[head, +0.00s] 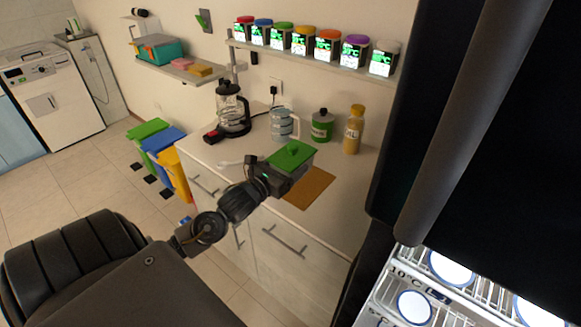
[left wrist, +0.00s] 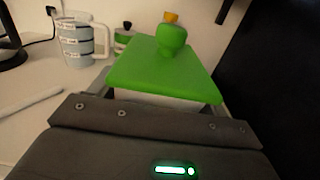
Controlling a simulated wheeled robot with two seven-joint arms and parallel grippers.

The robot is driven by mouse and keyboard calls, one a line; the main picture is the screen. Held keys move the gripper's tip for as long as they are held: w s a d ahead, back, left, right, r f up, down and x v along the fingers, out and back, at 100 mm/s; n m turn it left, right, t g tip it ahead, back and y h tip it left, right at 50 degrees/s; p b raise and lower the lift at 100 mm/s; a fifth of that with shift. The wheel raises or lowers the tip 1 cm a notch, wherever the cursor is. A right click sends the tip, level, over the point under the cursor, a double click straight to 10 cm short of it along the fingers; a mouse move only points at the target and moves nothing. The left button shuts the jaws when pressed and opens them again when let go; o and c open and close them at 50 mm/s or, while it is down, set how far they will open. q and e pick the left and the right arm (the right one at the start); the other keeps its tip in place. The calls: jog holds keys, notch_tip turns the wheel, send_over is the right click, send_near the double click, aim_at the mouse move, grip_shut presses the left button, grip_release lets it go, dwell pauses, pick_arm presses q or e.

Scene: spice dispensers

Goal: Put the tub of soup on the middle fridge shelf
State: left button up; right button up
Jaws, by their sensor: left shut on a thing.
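The tub of soup, with a green lid (head: 291,155) and a green knob, is at my left gripper (head: 279,177), over the counter. The left wrist view shows its green lid (left wrist: 150,72) and a strip of pale body below it. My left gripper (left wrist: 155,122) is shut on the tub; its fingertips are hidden. The lit fridge interior shows at the bottom right of the head view, with a wire shelf (head: 392,289) labelled 10°C and part of a 5°C label lower down. Which shelf is the middle one cannot be told. My right gripper is not in view.
White round blue-rimmed things (head: 414,307) occupy the fridge. A dark upright panel (head: 385,150) stands between counter and fridge interior. On the counter are an orange board (head: 312,188), blender (head: 232,108), measuring jug (head: 283,123), green jar (head: 322,127) and yellow bottle (head: 354,130).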

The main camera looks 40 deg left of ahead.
aim_at(286, 170)
pick_arm(q)
jog(key=s+d+r, duration=0.1)
jog(key=s+d, duration=0.1)
jog(key=s, duration=0.1)
jog(key=s+d+r+b, duration=0.1)
jog(key=shift+s+r, duration=0.25)
jog(key=shift+r, duration=0.05)
